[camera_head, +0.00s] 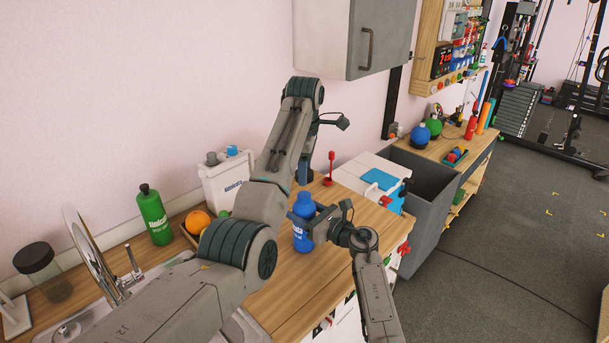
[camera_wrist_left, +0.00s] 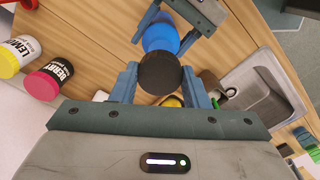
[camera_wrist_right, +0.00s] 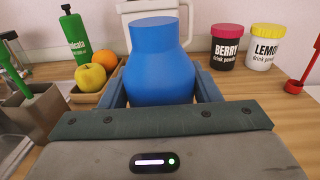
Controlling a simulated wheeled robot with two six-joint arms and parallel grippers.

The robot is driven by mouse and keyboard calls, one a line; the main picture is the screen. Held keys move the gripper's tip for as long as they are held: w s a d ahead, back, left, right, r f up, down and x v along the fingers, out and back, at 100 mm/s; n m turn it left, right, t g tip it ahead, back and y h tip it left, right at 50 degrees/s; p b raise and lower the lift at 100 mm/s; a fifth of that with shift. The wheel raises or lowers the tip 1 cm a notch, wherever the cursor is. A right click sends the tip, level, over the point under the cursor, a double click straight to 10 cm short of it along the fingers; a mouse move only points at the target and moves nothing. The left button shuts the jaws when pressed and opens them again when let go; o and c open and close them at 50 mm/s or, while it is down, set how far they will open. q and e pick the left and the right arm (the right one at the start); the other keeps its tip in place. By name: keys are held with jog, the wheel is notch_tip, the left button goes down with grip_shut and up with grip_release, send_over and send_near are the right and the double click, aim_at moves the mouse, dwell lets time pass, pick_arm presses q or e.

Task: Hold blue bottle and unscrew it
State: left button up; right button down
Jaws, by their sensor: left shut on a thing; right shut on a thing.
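The blue bottle (camera_head: 303,232) stands upright near the counter's front edge. My right gripper (camera_head: 310,218) is shut around its upper body. In the right wrist view the bottle (camera_wrist_right: 160,70) fills the space between the fingers, and its blue top shows no cap. My left gripper (camera_head: 305,178) is directly above the bottle, pointing down. In the left wrist view its fingers are shut on a black cap (camera_wrist_left: 160,73), with the blue bottle (camera_wrist_left: 158,35) partly hidden behind it. In the head view the cap is hard to make out and looks apart from the bottle top.
A green bottle (camera_head: 153,215), an orange (camera_head: 198,221) and a sink stand left on the counter. A white container (camera_head: 226,180) is behind. BERRY (camera_wrist_right: 227,47) and LEMON (camera_wrist_right: 263,46) tubs stand behind the bottle. A grey bin (camera_head: 432,195) adjoins the counter's right end.

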jog(key=shift+c, duration=2)
grip_release()
jog(key=shift+d, duration=0.1)
